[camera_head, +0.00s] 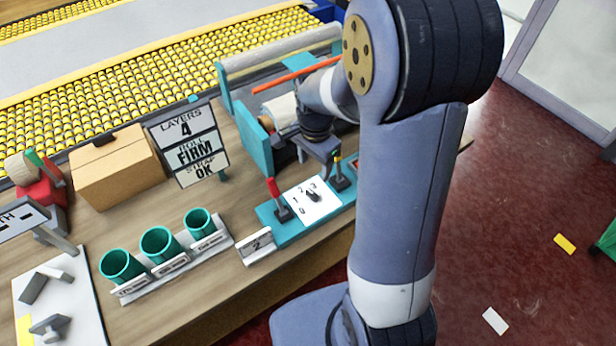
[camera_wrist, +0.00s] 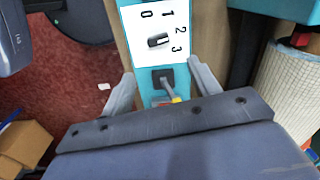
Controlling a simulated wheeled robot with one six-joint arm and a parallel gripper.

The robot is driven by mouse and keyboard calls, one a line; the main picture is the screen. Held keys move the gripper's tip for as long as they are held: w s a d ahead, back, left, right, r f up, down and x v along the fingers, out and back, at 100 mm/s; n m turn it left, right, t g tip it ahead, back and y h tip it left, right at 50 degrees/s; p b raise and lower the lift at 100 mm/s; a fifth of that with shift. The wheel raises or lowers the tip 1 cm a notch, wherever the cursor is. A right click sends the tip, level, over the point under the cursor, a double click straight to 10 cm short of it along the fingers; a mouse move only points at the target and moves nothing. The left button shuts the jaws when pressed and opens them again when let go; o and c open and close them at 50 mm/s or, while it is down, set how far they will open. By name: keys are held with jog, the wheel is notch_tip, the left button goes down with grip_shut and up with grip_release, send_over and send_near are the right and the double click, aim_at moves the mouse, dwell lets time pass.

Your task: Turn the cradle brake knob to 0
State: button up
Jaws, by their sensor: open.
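The cradle brake knob (camera_head: 313,195) is a small dark knob on a white dial plate on a teal panel (camera_head: 270,236) at the table's front edge. In the wrist view the knob (camera_wrist: 158,41) is at the top centre, with 0, 1, 2 and 3 printed around it; I cannot tell surely which number it points to. My gripper (camera_wrist: 163,86) is open and empty, its fingers on either side of a small lever (camera_wrist: 167,80) with a yellow and red tip, beside the dial. In the head view my gripper (camera_head: 322,153) hangs above the panel's far end, partly hidden by my arm.
A red-handled lever (camera_head: 274,190) stands left of the dial. Behind are a roll frame (camera_head: 255,135) and a sign (camera_head: 190,145) reading LAYERS 4, FIRM, OK. Teal cups (camera_head: 160,243) and a cardboard box (camera_head: 115,168) stand to the left.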

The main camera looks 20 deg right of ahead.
aim_at(312, 197)
notch_tip(312, 197, down, 10)
jog(key=shift+f+p, duration=0.25)
jog(key=shift+p, duration=0.25)
jog(key=shift+c, duration=0.5)
jog(key=c, duration=0.9)
